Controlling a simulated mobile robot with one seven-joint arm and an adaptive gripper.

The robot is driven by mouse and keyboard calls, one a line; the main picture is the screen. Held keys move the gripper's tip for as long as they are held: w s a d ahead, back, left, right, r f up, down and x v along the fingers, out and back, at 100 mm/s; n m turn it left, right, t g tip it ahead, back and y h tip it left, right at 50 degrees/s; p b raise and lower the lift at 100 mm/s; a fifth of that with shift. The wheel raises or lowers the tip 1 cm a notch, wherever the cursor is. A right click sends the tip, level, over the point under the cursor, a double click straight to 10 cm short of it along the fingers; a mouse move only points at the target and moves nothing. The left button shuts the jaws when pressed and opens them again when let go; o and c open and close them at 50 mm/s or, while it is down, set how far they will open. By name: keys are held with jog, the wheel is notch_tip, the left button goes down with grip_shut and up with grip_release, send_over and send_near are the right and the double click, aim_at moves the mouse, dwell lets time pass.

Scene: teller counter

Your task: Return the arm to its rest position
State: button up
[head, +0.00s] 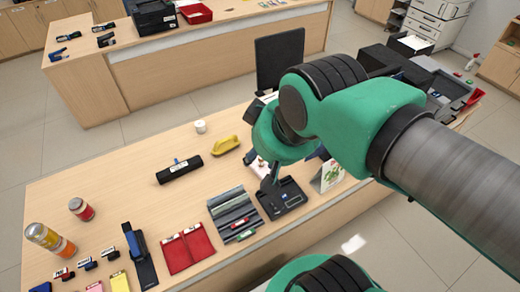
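My arm, with green and black joints and a grey link, reaches in from the right of the head view over the wooden teller counter (130,182). My gripper (271,177) seems to hang below the green wrist, just above or behind a dark device with a small screen (283,197). It is small and mostly hidden, so I cannot see whether its fingers are open or shut or whether it holds anything.
A monitor (279,60) and a small picture stand (328,175) are near my arm. The counter's middle left is clear.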

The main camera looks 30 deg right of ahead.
jog(key=shift+f+b, duration=0.9)
